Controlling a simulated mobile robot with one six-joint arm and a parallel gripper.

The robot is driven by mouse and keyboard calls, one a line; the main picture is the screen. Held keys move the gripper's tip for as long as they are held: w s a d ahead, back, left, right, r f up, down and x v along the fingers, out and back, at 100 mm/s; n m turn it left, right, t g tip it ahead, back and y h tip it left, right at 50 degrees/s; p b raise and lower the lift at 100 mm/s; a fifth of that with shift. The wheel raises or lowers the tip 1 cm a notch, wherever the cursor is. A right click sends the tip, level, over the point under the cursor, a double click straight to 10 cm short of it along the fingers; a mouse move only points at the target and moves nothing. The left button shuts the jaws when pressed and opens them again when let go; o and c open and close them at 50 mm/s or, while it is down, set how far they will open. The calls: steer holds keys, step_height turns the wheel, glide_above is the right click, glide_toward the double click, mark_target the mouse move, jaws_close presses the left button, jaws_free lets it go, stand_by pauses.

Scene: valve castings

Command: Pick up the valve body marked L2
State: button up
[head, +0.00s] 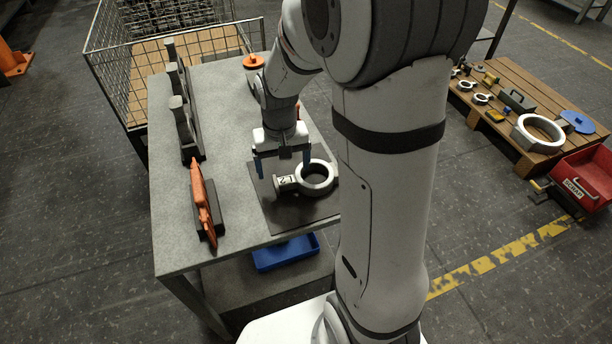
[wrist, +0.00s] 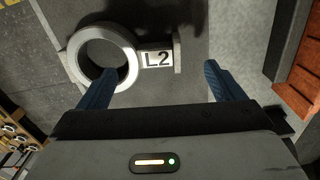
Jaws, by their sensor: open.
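The valve body marked L2 (head: 316,178) is a pale metal ring with a short flanged neck, lying on a dark mat (head: 268,212) on the grey table. In the wrist view the valve body (wrist: 127,50) shows its ring at upper left, and the black L2 label faces the camera on the neck. My gripper (head: 281,170) is open, its two blue fingers pointing down over the mat. In the wrist view my gripper (wrist: 152,86) has its left fingertip overlapping the ring's lower edge and its right fingertip beyond the flange. I cannot tell whether a finger touches the casting.
Orange tool-like parts (head: 204,203) lie on a dark block at the table's left. Upright grey castings (head: 182,118) stand behind it. An orange-topped item (head: 253,62) sits at the back. A pallet (head: 520,100) with several parts and a red bin (head: 584,182) stand at right.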

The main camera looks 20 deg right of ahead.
mark_target(287, 179)
steer(key=f, duration=0.3)
steer(key=f+b, duration=0.1)
steer(key=f, duration=0.1)
steer(key=shift+d+f, duration=0.3)
steer(key=shift+d, duration=0.1)
steer(key=shift+w+r, duration=0.1)
steer(key=shift+r, duration=0.05)
jaws_close()
stand_by(0.5)
